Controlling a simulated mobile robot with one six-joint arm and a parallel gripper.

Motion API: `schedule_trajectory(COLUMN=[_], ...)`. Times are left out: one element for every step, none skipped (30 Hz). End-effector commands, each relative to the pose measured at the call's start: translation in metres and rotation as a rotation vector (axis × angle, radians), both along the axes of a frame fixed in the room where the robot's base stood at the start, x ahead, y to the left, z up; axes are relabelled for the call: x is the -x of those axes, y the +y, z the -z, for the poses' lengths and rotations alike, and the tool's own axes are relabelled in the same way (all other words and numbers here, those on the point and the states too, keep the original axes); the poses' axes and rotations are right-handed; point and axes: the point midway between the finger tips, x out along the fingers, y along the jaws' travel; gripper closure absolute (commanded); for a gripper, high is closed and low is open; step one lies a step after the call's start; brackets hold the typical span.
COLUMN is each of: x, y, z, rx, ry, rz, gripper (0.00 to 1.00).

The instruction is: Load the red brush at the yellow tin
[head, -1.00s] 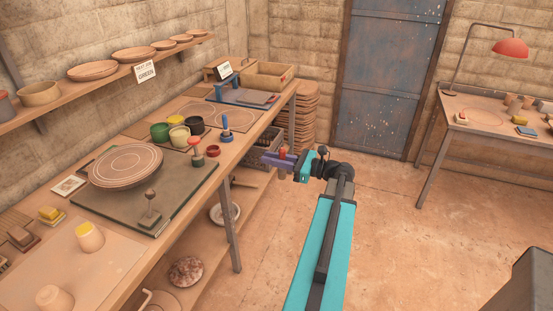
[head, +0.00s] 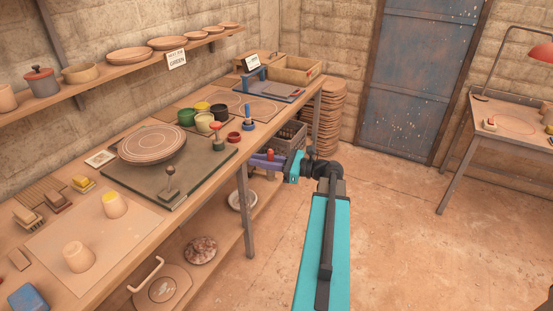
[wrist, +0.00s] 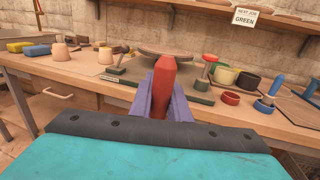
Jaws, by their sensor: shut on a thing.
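My gripper (head: 268,158), with purple fingers, is shut on a red-handled brush (head: 270,154). The brush's red handle (wrist: 163,90) stands upright between the fingers in the wrist view; its bristle end is hidden. In the head view my gripper shows in front of the workbench's front edge, below the group of tins. The yellow tin (head: 202,106) stands at the back of that group on the bench. It is behind a cream tin (head: 205,122), between a green tin (head: 187,117) and a black tin (head: 218,112). The brush is apart from the tins.
A low red tin (head: 233,137), a blue-handled tool (head: 248,117) and a red-topped tool (head: 216,130) stand near the tins. A plate (head: 152,143) lies on a dark board to their left. A shelf sign (head: 177,59) reads GREEN. The floor (head: 390,230) right of the bench is clear.

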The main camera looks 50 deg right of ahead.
Motion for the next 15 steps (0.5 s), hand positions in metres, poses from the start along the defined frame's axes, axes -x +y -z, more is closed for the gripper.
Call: schedule_trajectory(x=[-0.009,-0.014,-0.020,-0.025,-0.029,-0.035,-0.039,-0.044,-0.049,-0.052,-0.056,-0.060,-0.064,-0.067,-0.071], y=[0.015,0.024,0.034,0.043,0.051,0.062,0.071,0.079,0.091,0.100,0.108,0.120,0.129,0.138,0.150], z=[0.001,0.002,0.002,0.003,0.004,0.004,0.005,0.006,0.006,0.007,0.008,0.008,0.009,0.010,0.010], rx=[-0.001,-0.001,-0.001,-0.001,-0.001,-0.001,-0.001,-0.001,-0.001,-0.001,-0.001,-0.001,-0.001,-0.001,-0.002], ry=[0.000,0.000,0.000,0.000,0.000,0.000,0.000,0.000,0.000,0.000,0.000,0.000,0.000,0.000,-0.001], rz=[-0.025,-0.038,-0.055,-0.069,-0.081,-0.098,-0.111,-0.124,-0.141,-0.154,-0.166,-0.183,-0.195,-0.208,-0.224], gripper=[1.00,1.00,1.00,1.00,1.00,1.00,1.00,1.00,1.00,1.00,1.00,1.00,1.00,1.00,1.00])
